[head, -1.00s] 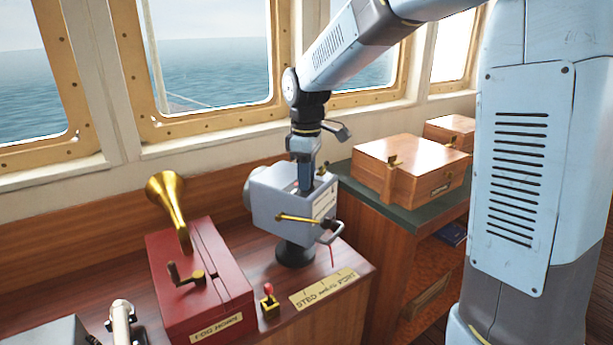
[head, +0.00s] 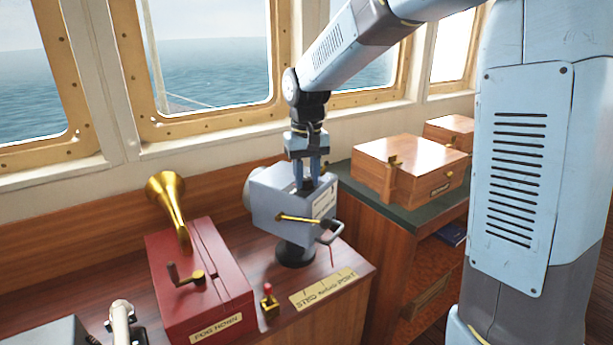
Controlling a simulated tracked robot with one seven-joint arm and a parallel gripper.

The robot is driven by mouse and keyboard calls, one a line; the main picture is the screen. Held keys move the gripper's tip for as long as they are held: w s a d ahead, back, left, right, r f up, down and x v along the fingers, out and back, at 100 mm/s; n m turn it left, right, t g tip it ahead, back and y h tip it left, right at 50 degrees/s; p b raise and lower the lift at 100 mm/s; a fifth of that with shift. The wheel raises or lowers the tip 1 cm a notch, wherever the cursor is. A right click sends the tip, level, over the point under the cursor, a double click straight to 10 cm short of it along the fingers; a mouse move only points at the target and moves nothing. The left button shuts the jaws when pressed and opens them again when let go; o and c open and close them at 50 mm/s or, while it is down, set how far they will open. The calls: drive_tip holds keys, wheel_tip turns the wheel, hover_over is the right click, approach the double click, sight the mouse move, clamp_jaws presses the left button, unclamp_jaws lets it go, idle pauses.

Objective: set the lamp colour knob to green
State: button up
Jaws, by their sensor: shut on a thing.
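The signal lamp is a grey box (head: 280,205) on a round black foot on the red-brown console, with a brass lever and a wire handle on its near side. My gripper (head: 308,178) points straight down onto the top of the lamp, both fingers showing side by side. It is shut on the lamp colour knob, a small dark piece between the fingertips. The fingers mostly hide the knob, and I cannot read its colour setting. A pale label on the lamp's side is too small to read.
A red fog horn box (head: 205,285) with a brass horn and crank stands left of the lamp. A wooden box (head: 410,170) sits on the cabinet at right.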

sight(307, 178)
drive_tip(key=m, duration=0.6)
drive_tip(key=shift+w+m, duration=0.1)
drive_tip(key=shift+m, duration=0.3)
idle(0.3)
drive_tip(key=o, duration=1.1)
drive_tip(key=shift+c, duration=0.2)
drive_tip(key=shift+r, duration=0.15)
wheel_tip(307, 178, up, 13)
drive_tip(key=shift+r, duration=0.2)
